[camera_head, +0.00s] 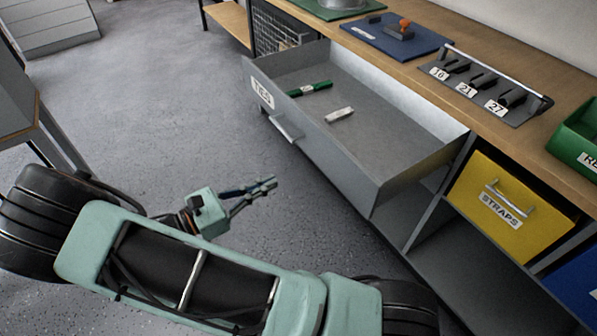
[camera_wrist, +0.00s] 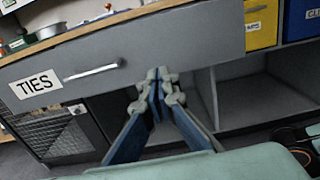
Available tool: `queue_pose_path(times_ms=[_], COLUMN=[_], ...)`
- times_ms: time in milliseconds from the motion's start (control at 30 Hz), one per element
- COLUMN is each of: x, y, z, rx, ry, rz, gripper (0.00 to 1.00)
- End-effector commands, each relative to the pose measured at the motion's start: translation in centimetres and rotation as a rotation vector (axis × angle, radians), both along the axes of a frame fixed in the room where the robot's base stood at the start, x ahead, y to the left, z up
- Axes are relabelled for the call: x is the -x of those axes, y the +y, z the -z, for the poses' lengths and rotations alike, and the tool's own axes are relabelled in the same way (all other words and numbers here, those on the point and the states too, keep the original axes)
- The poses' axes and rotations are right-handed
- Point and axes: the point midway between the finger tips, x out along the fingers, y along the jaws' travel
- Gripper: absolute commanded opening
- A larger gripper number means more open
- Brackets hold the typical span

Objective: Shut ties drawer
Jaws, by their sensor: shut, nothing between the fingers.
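The ties drawer (camera_head: 390,150) is a grey metal drawer pulled far out from under the wooden bench, with a TIES label and a bar handle on its front. A green item (camera_head: 310,89) and a small pale item (camera_head: 339,114) lie inside it. In the wrist view the drawer front (camera_wrist: 190,45) spans the upper part, with its handle (camera_wrist: 91,72) left of the fingers. My gripper (camera_head: 268,184) is shut and empty, in front of the drawer and apart from the handle in the head view. My gripper (camera_wrist: 160,80) also shows in the wrist view, its fingertips just below the drawer front.
A yellow STRAPS drawer (camera_head: 534,204) sits shut right of the open drawer, above an open grey shelf (camera_head: 470,285). On the bench (camera_head: 440,45) are a blue mat (camera_head: 365,37), a numbered rack (camera_head: 463,91) and a green bin (camera_head: 577,135). Floor left of the drawer is clear.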

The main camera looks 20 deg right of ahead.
Motion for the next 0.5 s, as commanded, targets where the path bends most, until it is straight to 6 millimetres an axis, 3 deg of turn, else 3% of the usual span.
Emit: queue_pose_path(times_ms=[500], x=[-2.9], y=[-9.5], z=[0.0], rx=[-0.001], ry=[-0.001], rz=[0.007], gripper=[0.00])
